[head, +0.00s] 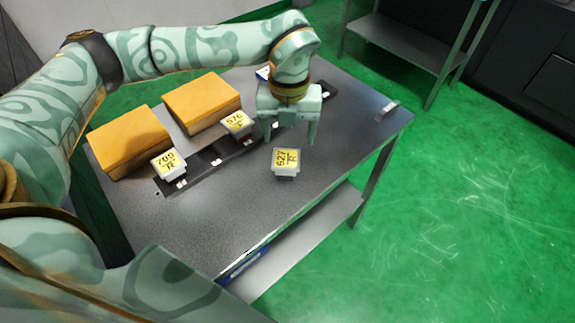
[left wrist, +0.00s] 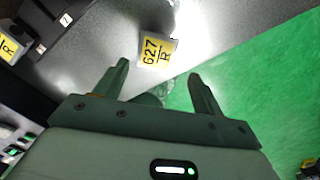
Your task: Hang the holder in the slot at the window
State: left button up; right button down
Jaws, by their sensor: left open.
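A light grey holder (head: 286,162) with a yellow label reading 627 R sits alone on the dark table, in front of the rail. It also shows in the left wrist view (left wrist: 157,52), just beyond the fingertips. A dark rail (head: 212,160) runs across the table. The holder marked 700 R (head: 168,164) is at its left end, and the holder marked 576 (head: 237,123) is farther along it, with a bare stretch between them. My left gripper (head: 290,138) points down, open and empty, just behind the 627 holder and apart from it. It hides part of the rail. I cannot make out a window.
Two orange blocks (head: 129,142) (head: 202,102) lie behind the rail. A small pale object (head: 388,110) is near the table's right corner. The table top (head: 220,220) is clear at the front. A grey shelf (head: 400,45) stands behind on the green floor (head: 460,220).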

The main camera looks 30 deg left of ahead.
aim_at(286, 158)
pick_arm(q)
notch_tip(286, 158, down, 3)
jog(key=shift+f+b, duration=0.15)
jog(key=shift+b, duration=0.2)
jog(key=shift+f, duration=0.45)
jog(key=f+b, duration=0.1)
jog(key=f, duration=0.1)
jog(key=f+b, duration=0.1)
jog(key=f, duration=0.2)
jog(key=shift+s+a, duration=0.15)
jog(key=shift+a, duration=0.05)
jog(key=shift+r, duration=0.15)
jog(key=shift+c, duration=0.6)
jog(key=c, duration=1)
pick_arm(e)
jog(key=f, duration=0.1)
jog(key=s+f, duration=0.1)
jog(key=f, duration=0.1)
jog(key=shift+s+a, duration=0.15)
jog(key=shift+s, duration=0.05)
